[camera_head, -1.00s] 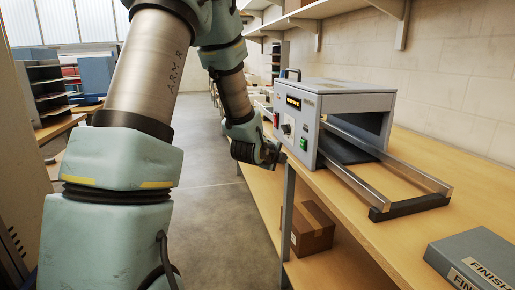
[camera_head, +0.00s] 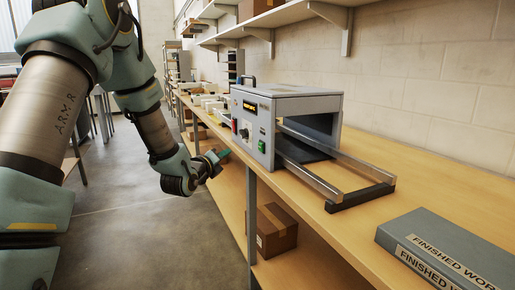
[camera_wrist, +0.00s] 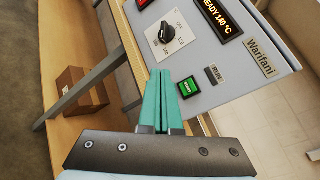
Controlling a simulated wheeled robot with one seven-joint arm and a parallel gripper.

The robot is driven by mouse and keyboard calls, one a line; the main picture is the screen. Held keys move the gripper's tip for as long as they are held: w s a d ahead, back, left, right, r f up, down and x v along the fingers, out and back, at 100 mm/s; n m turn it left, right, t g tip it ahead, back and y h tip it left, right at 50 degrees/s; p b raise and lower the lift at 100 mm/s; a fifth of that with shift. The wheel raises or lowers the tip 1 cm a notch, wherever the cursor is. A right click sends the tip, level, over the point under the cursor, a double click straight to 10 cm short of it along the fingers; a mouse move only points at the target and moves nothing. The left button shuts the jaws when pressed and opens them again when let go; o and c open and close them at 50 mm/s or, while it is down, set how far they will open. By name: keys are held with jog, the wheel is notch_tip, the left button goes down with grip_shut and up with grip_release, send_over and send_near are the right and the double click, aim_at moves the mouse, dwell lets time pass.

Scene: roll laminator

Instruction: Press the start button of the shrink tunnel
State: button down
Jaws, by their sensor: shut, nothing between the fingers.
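The shrink tunnel (camera_head: 290,112) is a grey box machine on the wooden bench, with an open mouth and rails on its right side. Its green button (camera_wrist: 188,87) is on the front panel in the wrist view, and it also shows in the head view (camera_head: 262,146). A lit display (camera_wrist: 220,22) reads READY 140 °C. My gripper (camera_wrist: 160,75) has its teal fingers shut and empty, tips just left of the green button in the wrist view. In the head view my gripper (camera_head: 224,154) is left of the panel. Whether the tips touch the panel I cannot tell.
A black dial (camera_wrist: 168,36) and a red switch (camera_wrist: 144,3) share the panel. A grey FINISHED WORK box (camera_head: 450,250) lies on the bench (camera_head: 330,240). A cardboard box (camera_head: 275,230) sits on the lower shelf.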

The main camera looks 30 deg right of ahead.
aim_at(261, 147)
jog(key=s+d+p, duration=0.1)
jog(key=d, duration=0.7)
jog(key=shift+d, duration=0.3)
dwell(1.8)
jog(key=shift+s+d, duration=0.1)
jog(key=shift+d, duration=0.3)
